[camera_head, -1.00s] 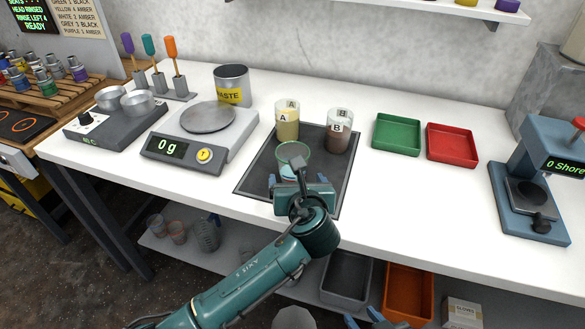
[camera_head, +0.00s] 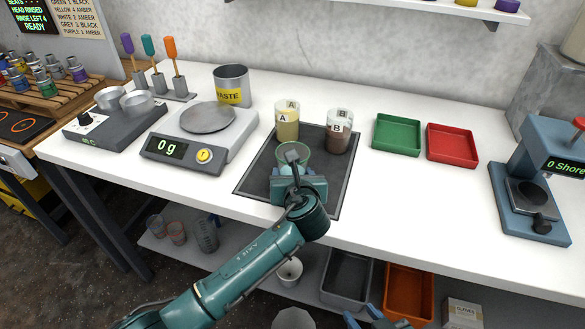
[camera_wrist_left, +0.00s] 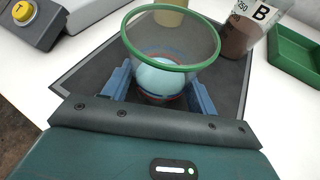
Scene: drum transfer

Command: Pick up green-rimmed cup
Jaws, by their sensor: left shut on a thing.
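The green-rimmed cup (camera_head: 294,156) is clear and stands upright on the dark mat (camera_head: 258,178). In the left wrist view its green rim (camera_wrist_left: 172,68) faces up and a pale, rounded base shows through it. My left gripper (camera_head: 290,172) is shut on the cup, with one blue finger at each side of its lower part, as the left wrist view (camera_wrist_left: 160,92) shows. The arm hides part of the cup in the head view. My right gripper (camera_head: 364,318) shows only in part at the bottom edge, so its jaws cannot be judged.
Cup A (camera_head: 287,125) with yellowish contents and cup B (camera_head: 338,136) with brown contents stand just behind on the mat. The scale (camera_head: 206,130) reading 0 g is at left. Green (camera_head: 397,135) and red (camera_head: 452,144) trays are at right.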

